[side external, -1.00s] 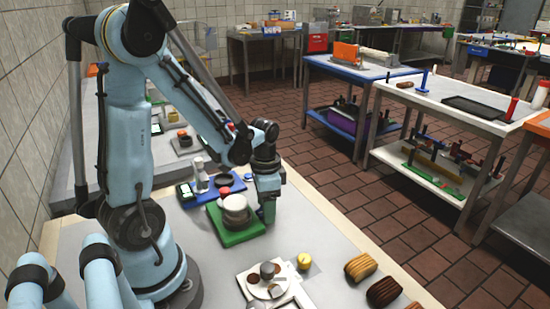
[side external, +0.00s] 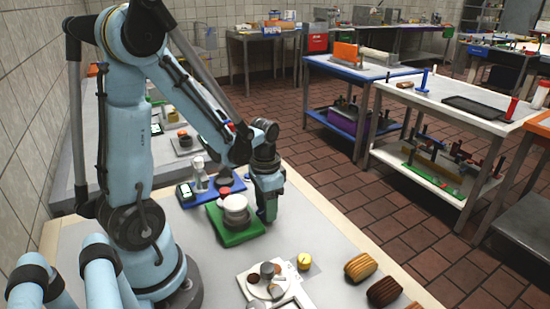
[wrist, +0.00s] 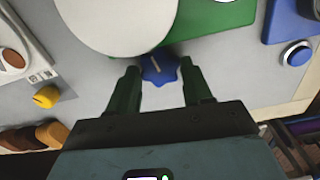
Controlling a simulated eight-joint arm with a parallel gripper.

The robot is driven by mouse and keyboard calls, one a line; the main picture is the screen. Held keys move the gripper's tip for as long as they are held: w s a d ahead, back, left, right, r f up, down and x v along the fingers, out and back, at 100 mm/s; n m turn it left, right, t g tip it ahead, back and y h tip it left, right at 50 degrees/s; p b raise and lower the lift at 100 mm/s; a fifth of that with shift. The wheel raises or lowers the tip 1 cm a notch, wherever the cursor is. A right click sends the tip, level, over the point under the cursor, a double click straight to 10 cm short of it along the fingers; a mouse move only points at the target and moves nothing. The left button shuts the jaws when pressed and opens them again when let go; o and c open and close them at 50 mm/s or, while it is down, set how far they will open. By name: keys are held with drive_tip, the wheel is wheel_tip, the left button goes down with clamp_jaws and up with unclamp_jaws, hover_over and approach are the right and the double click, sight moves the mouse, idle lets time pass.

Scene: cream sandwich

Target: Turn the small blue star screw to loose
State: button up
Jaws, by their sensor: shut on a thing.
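The small blue star screw (wrist: 160,70) has a lobed head with a pale line across its top. In the wrist view it sits between the two dark green fingertips of my gripper (wrist: 158,78), which is shut on it. The screw is beside a green base (wrist: 222,14) that carries a large pale round disc (wrist: 110,18). In the side external view my gripper (side external: 267,210) points down at the right edge of the green base (side external: 232,238). The screw cannot be made out there.
A yellow knob (side external: 304,261), a white tray (side external: 250,280) and ridged brown biscuits (side external: 385,291) lie nearer the camera. Bare table lies right of my gripper.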

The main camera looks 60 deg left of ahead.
drive_tip(key=shift+n, duration=2.1)
drive_tip(key=o, duration=0.8)
drive_tip(key=shift+c, duration=0.2)
drive_tip(key=shift+r, duration=0.15)
wheel_tip(320, 180, up, 12)
